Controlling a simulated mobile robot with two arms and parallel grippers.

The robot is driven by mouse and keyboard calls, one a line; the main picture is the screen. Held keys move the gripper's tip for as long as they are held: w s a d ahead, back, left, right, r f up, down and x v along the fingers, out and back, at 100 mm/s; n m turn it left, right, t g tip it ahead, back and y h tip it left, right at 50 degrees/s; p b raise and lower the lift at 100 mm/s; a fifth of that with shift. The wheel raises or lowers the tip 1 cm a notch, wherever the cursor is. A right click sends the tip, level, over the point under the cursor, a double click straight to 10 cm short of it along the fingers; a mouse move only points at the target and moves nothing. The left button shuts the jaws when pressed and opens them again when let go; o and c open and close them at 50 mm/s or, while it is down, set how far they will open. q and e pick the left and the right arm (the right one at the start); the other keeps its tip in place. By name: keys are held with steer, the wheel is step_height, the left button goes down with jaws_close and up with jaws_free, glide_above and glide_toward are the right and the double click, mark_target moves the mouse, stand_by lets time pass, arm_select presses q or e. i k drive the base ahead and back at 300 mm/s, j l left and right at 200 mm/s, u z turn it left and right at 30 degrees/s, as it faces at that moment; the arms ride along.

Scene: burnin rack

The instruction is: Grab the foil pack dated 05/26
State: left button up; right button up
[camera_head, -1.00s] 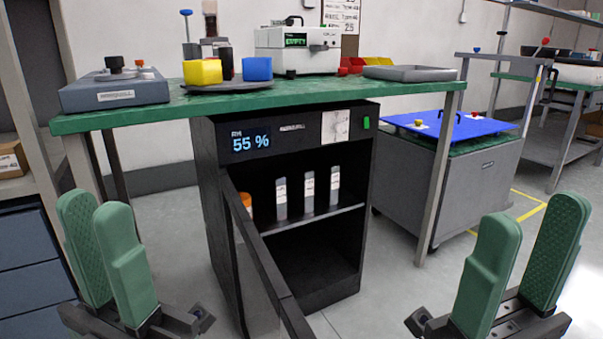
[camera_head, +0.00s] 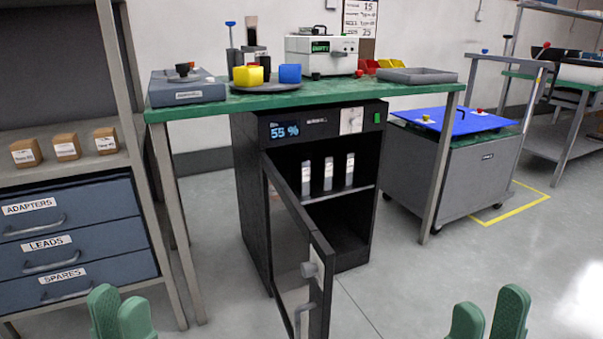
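Several pale packs stand upright in a row on the shelf of a black dry cabinet (camera_head: 257,215): a left pack (camera_head: 306,178), a middle pack (camera_head: 328,173) and a right pack (camera_head: 350,170). Their labels are too small to read, so I cannot tell which is dated 05/26. The cabinet door (camera_head: 297,250) stands open toward me, and the display reads 55 %. My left gripper (camera_head: 121,315) is open and empty at the bottom left. My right gripper (camera_head: 489,315) is open and empty at the bottom right. Both are well apart from the cabinet.
A green-topped bench (camera_head: 410,95) stands over the cabinet. A drawer unit (camera_head: 75,235) is at the left, with small boxes (camera_head: 66,147) on the shelf above. A grey cart with a blue mat (camera_head: 450,120) is at the right. The floor before the cart is clear.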

mark_target(322, 161)
steer(key=l+u, duration=0.1)
steer(key=u, duration=0.35)
steer(key=i+l+u, duration=0.1)
steer(key=u, duration=0.35)
steer(key=l+u, duration=0.15)
steer(key=u, duration=0.25)
steer(key=l+u, duration=0.1)
steer(key=u, duration=0.35)
steer(key=i+l, duration=0.1)
steer(key=l, duration=1.9)
steer(key=u, duration=0.05)
